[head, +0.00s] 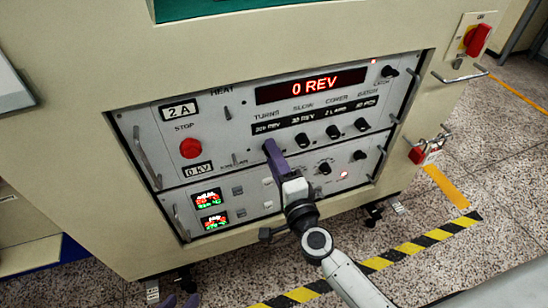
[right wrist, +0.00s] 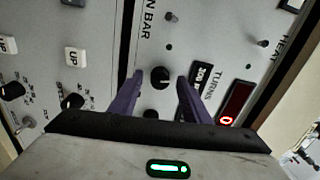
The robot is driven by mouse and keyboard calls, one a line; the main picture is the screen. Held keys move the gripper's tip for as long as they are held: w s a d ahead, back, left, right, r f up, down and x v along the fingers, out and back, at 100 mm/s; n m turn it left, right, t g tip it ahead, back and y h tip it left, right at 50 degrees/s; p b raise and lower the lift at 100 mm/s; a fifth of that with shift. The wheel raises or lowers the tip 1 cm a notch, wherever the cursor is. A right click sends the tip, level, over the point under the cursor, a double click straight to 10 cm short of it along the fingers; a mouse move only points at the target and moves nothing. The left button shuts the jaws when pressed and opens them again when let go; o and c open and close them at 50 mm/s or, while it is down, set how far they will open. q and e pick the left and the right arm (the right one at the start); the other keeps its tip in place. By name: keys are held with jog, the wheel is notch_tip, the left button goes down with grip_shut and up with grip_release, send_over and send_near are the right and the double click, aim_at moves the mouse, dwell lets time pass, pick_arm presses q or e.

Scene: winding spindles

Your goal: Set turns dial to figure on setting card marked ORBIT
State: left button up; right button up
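My right gripper (right wrist: 160,84) is open, with one purple finger on each side of this dial and a gap at each side. In the head view the right gripper (head: 271,150) covers the dial. The large red display (head: 310,86) reads 0 REV. My left gripper (head: 181,300) barely shows at the bottom edge, its purple tips apart. No card marked ORBIT is visible.
Other black dials (head: 332,131) sit in the same row to the right. A red stop button (head: 191,148) and metal handles (head: 147,157) stick out from the panel. A red switch (head: 477,40) and red padlock (head: 417,154) are at the right.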

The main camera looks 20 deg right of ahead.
jog(key=s, duration=1)
jog(key=shift+s+d+p, duration=0.15)
jog(key=shift+p, duration=0.15)
